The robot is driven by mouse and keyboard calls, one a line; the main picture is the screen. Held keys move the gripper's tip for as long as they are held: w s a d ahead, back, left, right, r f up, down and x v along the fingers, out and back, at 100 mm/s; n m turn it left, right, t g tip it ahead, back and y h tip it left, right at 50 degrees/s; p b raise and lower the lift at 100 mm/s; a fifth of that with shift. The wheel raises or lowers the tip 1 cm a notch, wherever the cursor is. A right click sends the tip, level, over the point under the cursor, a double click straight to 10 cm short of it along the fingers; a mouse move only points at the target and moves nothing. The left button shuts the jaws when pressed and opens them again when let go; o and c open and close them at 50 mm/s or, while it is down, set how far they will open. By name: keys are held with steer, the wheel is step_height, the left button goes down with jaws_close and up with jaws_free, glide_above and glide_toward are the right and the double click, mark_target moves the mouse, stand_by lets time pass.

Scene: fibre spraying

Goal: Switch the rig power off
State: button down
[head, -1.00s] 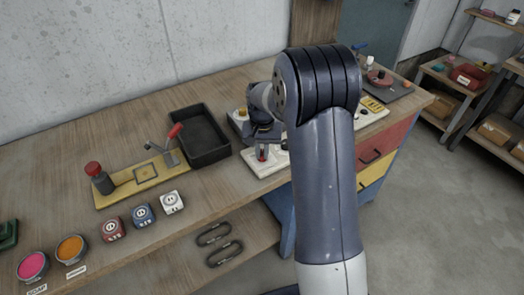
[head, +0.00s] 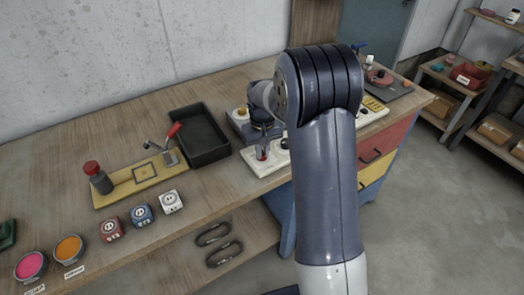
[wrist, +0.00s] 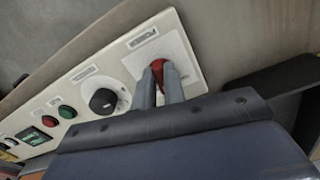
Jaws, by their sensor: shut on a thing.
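The rig's control panel (wrist: 192,62) is a pale plate that fills the middle of the wrist view; in the head view the panel (head: 266,168) lies near the bench's front edge. The red power switch (wrist: 160,65) sits at its right end in the wrist view, beside a power label (wrist: 142,37). My gripper (wrist: 157,78) is shut on the red switch, with a grey finger on each side. The fingers hide part of it, so its exact setting is hard to read. In the head view my arm covers the panel's right part.
A black tray (head: 200,133) stands left of my gripper. A yellow board (head: 140,185) lies farther left.

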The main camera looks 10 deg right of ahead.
steer(key=n, duration=0.4)
steer(key=shift+d+n, duration=0.1)
steer(key=shift+n, duration=0.2)
steer(key=shift+w+d+n+b, duration=0.15)
steer(key=shift+n+b, duration=0.15)
steer(key=shift+n, duration=2)
steer(key=c, duration=1.5)
jaws_free()
step_height(320, 180, up, 11)
steer(key=shift+f+b, duration=0.1)
steer(key=shift+b, duration=0.25)
